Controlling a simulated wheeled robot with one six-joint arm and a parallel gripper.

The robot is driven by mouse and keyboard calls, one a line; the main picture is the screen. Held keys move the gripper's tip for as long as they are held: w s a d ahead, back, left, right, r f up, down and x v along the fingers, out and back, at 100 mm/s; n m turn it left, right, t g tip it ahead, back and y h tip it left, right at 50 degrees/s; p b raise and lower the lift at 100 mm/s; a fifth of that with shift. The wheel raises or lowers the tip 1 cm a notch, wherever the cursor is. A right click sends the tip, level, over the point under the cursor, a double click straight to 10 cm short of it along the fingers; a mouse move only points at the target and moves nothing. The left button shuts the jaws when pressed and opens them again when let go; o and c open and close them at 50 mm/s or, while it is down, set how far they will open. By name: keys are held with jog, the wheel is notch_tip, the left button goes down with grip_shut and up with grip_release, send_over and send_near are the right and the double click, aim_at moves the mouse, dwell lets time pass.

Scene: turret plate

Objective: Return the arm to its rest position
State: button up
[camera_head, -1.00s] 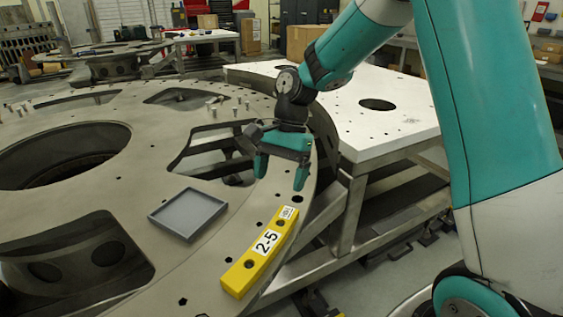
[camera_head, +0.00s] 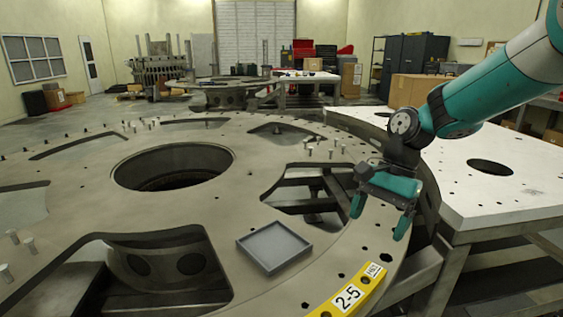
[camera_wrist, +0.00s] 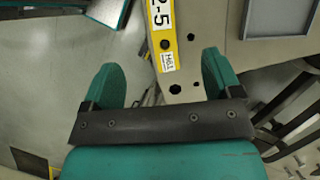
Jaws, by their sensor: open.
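My gripper (camera_head: 380,218) is open and empty above the right rim of the large grey turret plate (camera_head: 225,215). In the wrist view, the two teal fingers of my gripper (camera_wrist: 165,78) stand wide apart with nothing between the tips. A yellow bar labelled 2-5 (camera_head: 350,296) lies on the plate's rim, nearer the camera than my gripper. The end of the yellow bar also shows in the wrist view (camera_wrist: 163,35), beyond the fingers and apart from them. In the head view the bar's near end is cut off by the lower edge.
A shallow grey tray (camera_head: 274,262) lies on the plate left of the bar. Small bolts (camera_head: 309,150) stand on the plate, which has large cutouts. A white table (camera_head: 500,190) with a round hole stands at the right. Cardboard boxes (camera_head: 408,92) stand behind it.

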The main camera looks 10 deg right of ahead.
jog(key=s+a+r+n, duration=0.1)
jog(key=s+a+n, duration=0.2)
jog(key=s+n, duration=0.3)
jog(key=s+a+r+n+t, duration=0.1)
jog(key=s+a+r+n, duration=0.1)
jog(key=s+n, duration=0.3)
jog(key=s+a+r+n+t, duration=0.1)
jog(key=s+a+n, duration=0.3)
jog(key=s, duration=0.6)
jog(key=r+n, duration=0.1)
jog(key=n, duration=0.1)
jog(key=shift+s+a+r+n, duration=0.15)
jog(key=shift+s+a+n, duration=0.05)
jog(key=shift+a+n, duration=0.1)
